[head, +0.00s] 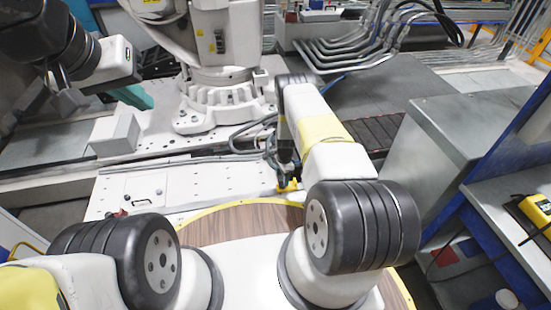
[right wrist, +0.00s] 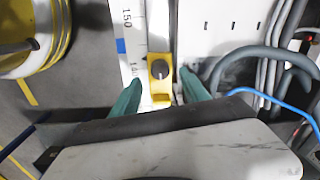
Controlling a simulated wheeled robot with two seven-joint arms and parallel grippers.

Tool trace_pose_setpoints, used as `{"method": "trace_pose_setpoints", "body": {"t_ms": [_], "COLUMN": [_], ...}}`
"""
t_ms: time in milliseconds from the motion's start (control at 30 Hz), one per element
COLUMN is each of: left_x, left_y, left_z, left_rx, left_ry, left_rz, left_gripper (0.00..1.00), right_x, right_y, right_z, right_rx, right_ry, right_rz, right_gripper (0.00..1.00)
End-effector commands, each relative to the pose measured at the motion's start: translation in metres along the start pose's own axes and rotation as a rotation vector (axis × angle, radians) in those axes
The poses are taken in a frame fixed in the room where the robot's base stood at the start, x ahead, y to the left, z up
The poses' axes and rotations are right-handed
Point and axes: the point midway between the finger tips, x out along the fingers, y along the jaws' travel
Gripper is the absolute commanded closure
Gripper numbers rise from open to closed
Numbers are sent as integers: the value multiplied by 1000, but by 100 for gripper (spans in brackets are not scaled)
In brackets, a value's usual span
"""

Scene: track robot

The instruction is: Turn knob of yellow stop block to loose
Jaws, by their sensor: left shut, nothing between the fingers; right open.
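The yellow stop block (right wrist: 159,88) sits on a white scaled rail (right wrist: 133,45) in the right wrist view. Its dark round knob (right wrist: 160,69) faces the camera. My right gripper (right wrist: 160,82) is open, with one teal finger on each side of the block and the knob between the fingertips. I cannot tell whether the fingers touch it. In the head view the yellow block (head: 288,186) shows small below my right wrist, its knob not clear. My left gripper (head: 138,96) is shut and empty at the upper left, far from the block.
Grey hoses (right wrist: 275,58) and a blue cable lie right of the block. A white robot base (head: 222,98) and a grey box (head: 114,134) stand on the white platform (head: 140,188). A grey cabinet (head: 450,145) is at the right.

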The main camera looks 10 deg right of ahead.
Motion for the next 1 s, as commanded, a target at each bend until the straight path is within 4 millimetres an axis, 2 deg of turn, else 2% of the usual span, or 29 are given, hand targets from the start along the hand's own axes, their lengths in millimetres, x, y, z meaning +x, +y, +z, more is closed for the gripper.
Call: {"method": "trace_pose_setpoints", "body": {"t_ms": [100,233,400,633,900,1000], "left_x": [0,0,0,0,0,0], "left_y": [0,0,0,0,0,0], "left_z": [0,0,0,0,0,0], "left_rx": [0,0,0,0,0,0], "left_ry": [0,0,0,0,0,0], "left_rz": [0,0,0,0,0,0], "left_gripper": [100,100,100,100,100,100], "right_x": [21,36,43,43,43,43], "right_y": [1,0,0,0,0,0], "right_z": [1,1,0,0,0,0], "right_rx": [-2,-2,-1,-2,-2,-2], "right_ry": [-1,-1,-1,0,0,0], "right_rz": [2,1,1,0,0,0], "right_gripper": [47,47,47,47,100,100]}}
